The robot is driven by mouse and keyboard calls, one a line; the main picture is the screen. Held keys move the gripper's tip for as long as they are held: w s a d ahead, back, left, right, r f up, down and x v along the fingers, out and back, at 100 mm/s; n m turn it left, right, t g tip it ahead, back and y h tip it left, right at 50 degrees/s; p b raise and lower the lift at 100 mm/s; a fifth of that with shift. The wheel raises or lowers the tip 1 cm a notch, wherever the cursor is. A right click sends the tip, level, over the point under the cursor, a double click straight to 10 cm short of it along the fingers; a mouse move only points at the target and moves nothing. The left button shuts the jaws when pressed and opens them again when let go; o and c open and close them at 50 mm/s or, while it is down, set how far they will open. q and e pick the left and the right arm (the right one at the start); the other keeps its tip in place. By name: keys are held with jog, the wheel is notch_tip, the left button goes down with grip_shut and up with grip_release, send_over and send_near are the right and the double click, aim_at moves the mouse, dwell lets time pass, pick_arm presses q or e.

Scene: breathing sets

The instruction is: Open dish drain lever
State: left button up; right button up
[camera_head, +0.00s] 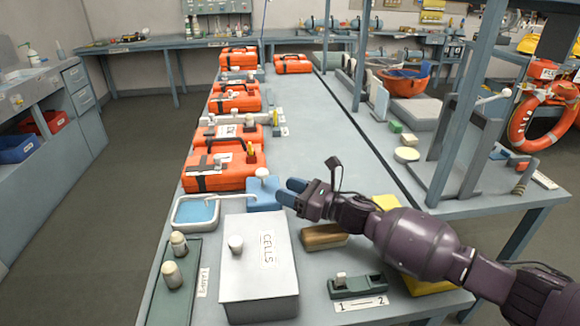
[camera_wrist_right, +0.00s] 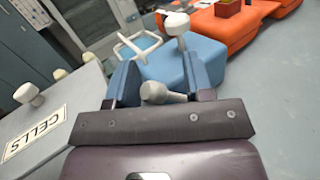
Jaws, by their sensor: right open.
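A dish (camera_head: 196,212) with a pale rim and blue inside sits on the bench in the head view; its pale rim (camera_wrist_right: 124,46) shows partly in the right wrist view. Beside it is a blue block (camera_head: 266,200) with a white knob on top, also in the wrist view (camera_wrist_right: 172,62). My right gripper (camera_head: 288,192) is open at the block's right side. In the wrist view, a pale round-ended handle (camera_wrist_right: 158,92), possibly the drain lever, lies between the open fingers (camera_wrist_right: 162,70). I cannot tell whether they touch it. My left gripper is not in view.
A white CELLS box (camera_head: 258,285) with a knob stands close in front of the dish. A green tray (camera_head: 173,290) holds pale-topped jars at left. Several orange cases (camera_head: 222,172) line the bench behind.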

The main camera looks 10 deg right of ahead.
pick_arm(q)
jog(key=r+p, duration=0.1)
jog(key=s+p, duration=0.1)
jog(key=p, duration=0.1)
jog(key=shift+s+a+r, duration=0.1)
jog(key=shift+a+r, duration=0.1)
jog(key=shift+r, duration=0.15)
pick_arm(e)
notch_tip(320, 180, up, 20)
jog(key=shift+f, duration=0.25)
